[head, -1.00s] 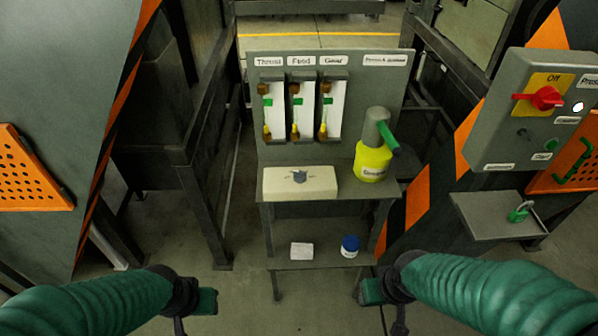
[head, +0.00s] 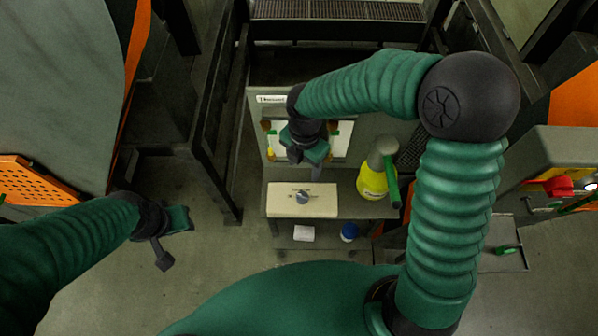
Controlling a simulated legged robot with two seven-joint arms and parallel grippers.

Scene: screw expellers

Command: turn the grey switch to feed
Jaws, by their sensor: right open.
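The grey switch (head: 302,197) is a small round knob on top of a cream box (head: 279,205), which sits on the shelf of the grey stand. Its setting is too small to read. My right gripper (head: 306,168) is open and empty. It points down just above and behind the box in the picture, apart from the switch. My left gripper (head: 176,241) is open and empty, over the floor at left, well away from the box.
A yellow oil can (head: 372,184) stands right of the box. A white block (head: 303,233) and a blue-lidded jar (head: 349,232) sit on the lower shelf. A control box with a red switch (head: 558,186) is at right.

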